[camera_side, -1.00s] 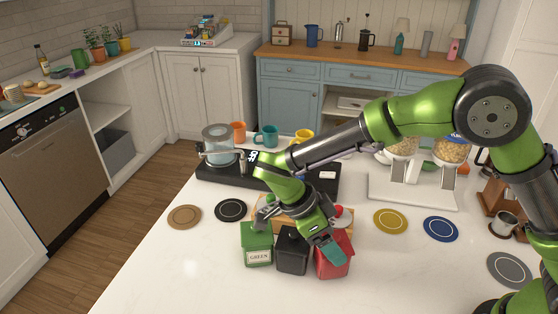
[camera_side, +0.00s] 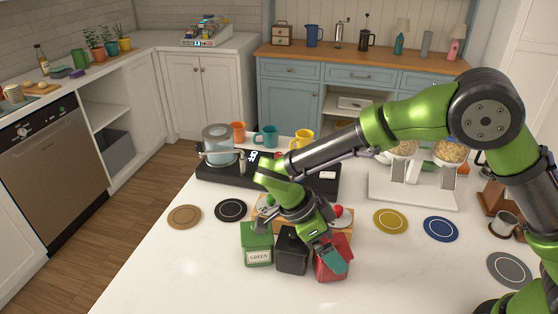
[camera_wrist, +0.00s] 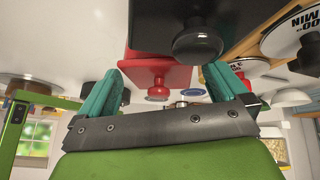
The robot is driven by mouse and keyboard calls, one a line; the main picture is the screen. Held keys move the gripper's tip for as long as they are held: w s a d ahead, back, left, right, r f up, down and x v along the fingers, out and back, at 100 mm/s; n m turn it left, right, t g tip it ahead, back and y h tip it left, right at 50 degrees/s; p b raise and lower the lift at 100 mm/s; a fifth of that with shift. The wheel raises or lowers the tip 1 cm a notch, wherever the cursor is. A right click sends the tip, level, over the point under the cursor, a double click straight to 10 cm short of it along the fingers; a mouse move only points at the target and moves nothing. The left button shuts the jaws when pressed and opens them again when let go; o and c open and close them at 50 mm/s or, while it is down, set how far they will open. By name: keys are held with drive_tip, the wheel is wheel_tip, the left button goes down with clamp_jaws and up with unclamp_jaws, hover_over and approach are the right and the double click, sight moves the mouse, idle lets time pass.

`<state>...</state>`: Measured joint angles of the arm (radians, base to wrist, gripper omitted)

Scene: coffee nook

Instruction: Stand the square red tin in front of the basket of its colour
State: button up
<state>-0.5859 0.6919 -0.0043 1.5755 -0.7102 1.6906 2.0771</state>
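The square red tin (camera_side: 322,268) stands on the white counter at the right end of a row of tins, partly hidden by my gripper. My gripper (camera_side: 334,260) is over it, with a teal finger in front of its upper part. In the wrist view the red tin's lid and knob (camera_wrist: 157,75) show between and beyond my gripper's two spread teal fingers (camera_wrist: 160,88). The fingers look apart from the knob; contact with the tin's sides cannot be told. I cannot make out a red basket in either view.
A black tin (camera_side: 291,256) and a green tin (camera_side: 257,250) stand close on the left. Behind them is a wooden holder (camera_side: 346,228) with coloured balls. Yellow (camera_side: 390,221) and blue (camera_side: 441,229) discs lie to the right. The front counter is clear.

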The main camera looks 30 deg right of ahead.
drive_tip(key=v, duration=1.7)
drive_tip(key=s+d+n+t+y, duration=0.2)
drive_tip(key=d+n+t+y, duration=0.15)
drive_tip(key=d+n, duration=1)
drive_tip(key=s+d+r+n+t+y, duration=0.2)
drive_tip(key=s+d+t, duration=0.1)
drive_tip(key=s, duration=0.3)
drive_tip(key=s+d+r+n+t+y, duration=0.1)
drive_tip(key=s+d+r+n+t, duration=0.1)
drive_tip(key=s+d+t, duration=0.2)
drive_tip(key=s, duration=0.3)
drive_tip(key=shift+d+y, duration=0.35)
drive_tip(key=shift+d, duration=0.05)
drive_tip(key=shift+n+t, duration=0.25)
